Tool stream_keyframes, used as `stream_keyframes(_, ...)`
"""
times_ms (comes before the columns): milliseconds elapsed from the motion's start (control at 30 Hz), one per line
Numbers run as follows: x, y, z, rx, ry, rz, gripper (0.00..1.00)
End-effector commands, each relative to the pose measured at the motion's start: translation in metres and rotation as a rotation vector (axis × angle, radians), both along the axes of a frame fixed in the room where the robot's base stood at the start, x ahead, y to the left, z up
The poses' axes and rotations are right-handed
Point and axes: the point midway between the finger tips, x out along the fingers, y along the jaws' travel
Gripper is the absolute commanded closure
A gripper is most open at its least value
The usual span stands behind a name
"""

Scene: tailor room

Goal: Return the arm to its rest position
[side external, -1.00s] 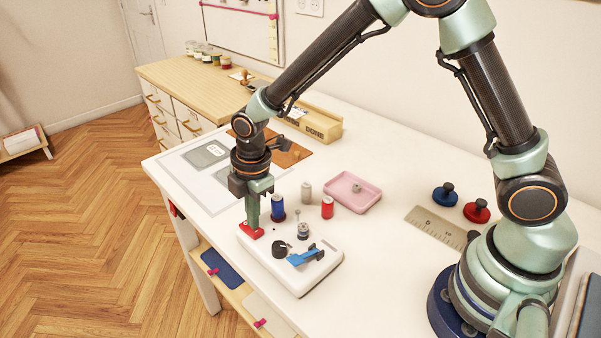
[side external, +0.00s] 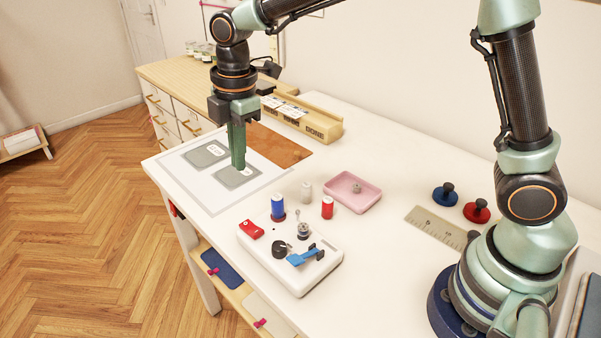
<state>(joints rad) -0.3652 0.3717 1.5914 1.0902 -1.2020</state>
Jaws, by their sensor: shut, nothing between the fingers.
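My gripper (side external: 238,160) is shut and empty. It points straight down and hangs in the air above the left part of the white table (side external: 400,275). In the picture its fingertips overlap one of two grey patches (side external: 238,178) on a pale sheet. The other grey patch (side external: 203,157) lies to its left. My arm reaches from its base at the right, arching over the table. The upper part of the arm is cut off by the top edge of the picture.
A white device (side external: 300,285) with a red block (side external: 251,229), blue spool (side external: 278,207) and blue lever (side external: 306,257) stands in front. A red spool (side external: 327,207), pink tray (side external: 352,192), ruler (side external: 436,228), blue knob (side external: 445,195) and red knob (side external: 477,210) lie rightward. A wooden rack (side external: 303,118) stands behind.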

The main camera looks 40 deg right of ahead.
Motion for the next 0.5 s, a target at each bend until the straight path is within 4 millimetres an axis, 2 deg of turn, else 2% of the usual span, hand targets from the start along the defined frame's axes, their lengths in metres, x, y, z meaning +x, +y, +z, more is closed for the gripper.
stream_keyframes(367, 0.0005, -0.0002, 0.0033, 0.0, -0.001, -0.001, 1.0)
stream_keyframes(500, -0.0026, -0.0081, 0.011, 0.009, -0.014, -0.054, 1.0)
